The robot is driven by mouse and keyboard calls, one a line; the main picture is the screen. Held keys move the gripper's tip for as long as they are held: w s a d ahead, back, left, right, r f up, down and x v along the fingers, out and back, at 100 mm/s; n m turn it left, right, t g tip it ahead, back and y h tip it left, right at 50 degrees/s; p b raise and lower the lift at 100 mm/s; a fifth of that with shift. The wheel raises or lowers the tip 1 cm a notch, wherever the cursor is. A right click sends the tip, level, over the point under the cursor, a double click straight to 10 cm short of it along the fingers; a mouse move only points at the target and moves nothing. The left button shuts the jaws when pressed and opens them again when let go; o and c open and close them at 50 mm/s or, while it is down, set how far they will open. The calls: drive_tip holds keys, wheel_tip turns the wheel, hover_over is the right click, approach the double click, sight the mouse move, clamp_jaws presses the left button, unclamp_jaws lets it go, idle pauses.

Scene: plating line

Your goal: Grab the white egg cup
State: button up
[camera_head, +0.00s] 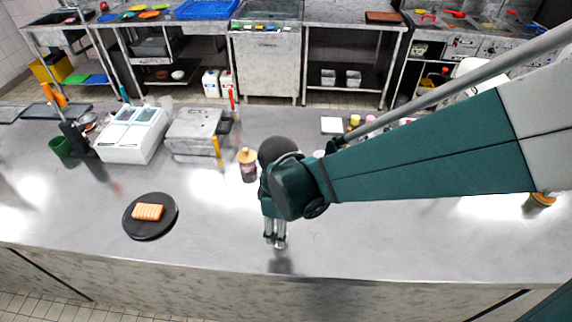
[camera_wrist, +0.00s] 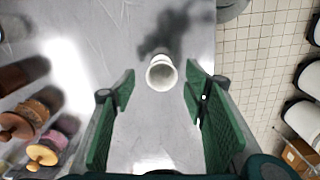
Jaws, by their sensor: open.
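The white egg cup (camera_wrist: 161,73) shows in the wrist view as a small round cup with an open rim, on the steel counter. It lies in the gap between the two green fingers, toward their far ends, with clear space on both sides. My gripper (camera_wrist: 160,82) is open and empty, pointing down above the counter. In the head view my gripper (camera_head: 275,241) is low over the counter near its front edge. I cannot clearly tell the egg cup from the fingers there.
A black plate (camera_head: 134,226) with an orange portion (camera_head: 148,212) lies to the left on the counter. A pot with a wooden lid (camera_head: 247,158) stands behind my gripper. White containers (camera_head: 127,146) stand at the back left. Free steel surrounds my gripper; the counter edge is close in front.

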drive_tip(key=shift+s+a+f+b, duration=0.1)
drive_tip(key=shift+f+b, duration=0.25)
drive_tip(key=shift+f, duration=2.1)
drive_tip(key=shift+c, duration=0.3)
drive_tip(key=c, duration=1)
